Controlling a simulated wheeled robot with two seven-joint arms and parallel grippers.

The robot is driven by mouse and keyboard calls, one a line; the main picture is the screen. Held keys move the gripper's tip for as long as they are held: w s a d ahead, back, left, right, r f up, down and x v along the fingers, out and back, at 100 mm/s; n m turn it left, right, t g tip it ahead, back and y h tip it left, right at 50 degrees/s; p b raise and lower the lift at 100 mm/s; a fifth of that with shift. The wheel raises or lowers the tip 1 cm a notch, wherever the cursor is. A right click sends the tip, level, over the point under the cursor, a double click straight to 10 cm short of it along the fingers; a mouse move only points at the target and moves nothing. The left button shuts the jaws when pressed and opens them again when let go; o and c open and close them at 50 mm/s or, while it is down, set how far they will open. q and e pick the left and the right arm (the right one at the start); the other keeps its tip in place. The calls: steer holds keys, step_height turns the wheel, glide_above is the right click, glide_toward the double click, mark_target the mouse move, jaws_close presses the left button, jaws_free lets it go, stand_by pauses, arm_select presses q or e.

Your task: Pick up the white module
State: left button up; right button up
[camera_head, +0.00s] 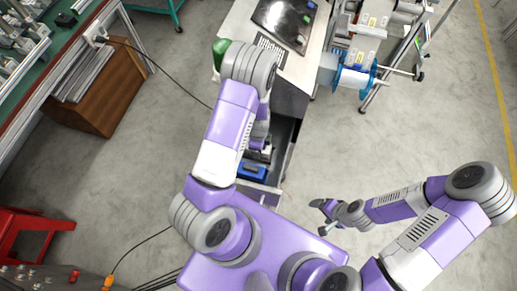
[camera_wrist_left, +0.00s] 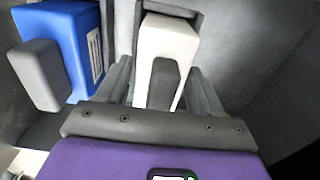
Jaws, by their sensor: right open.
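In the head view my left forearm hides most of the left gripper and the module. My right gripper (camera_head: 321,215) is open and empty over bare floor, to the right of my body.
A blue and grey module (camera_wrist_left: 70,55) stands just left of the left gripper; the blue one also shows in the head view (camera_head: 252,171). Grey walls enclose the space. A machine with a blue reel (camera_head: 354,78) and a red stool (camera_head: 35,222) stand further off.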

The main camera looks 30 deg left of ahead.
arm_select(q)
steer(key=c, duration=0.8)
steer(key=shift+r, duration=0.1)
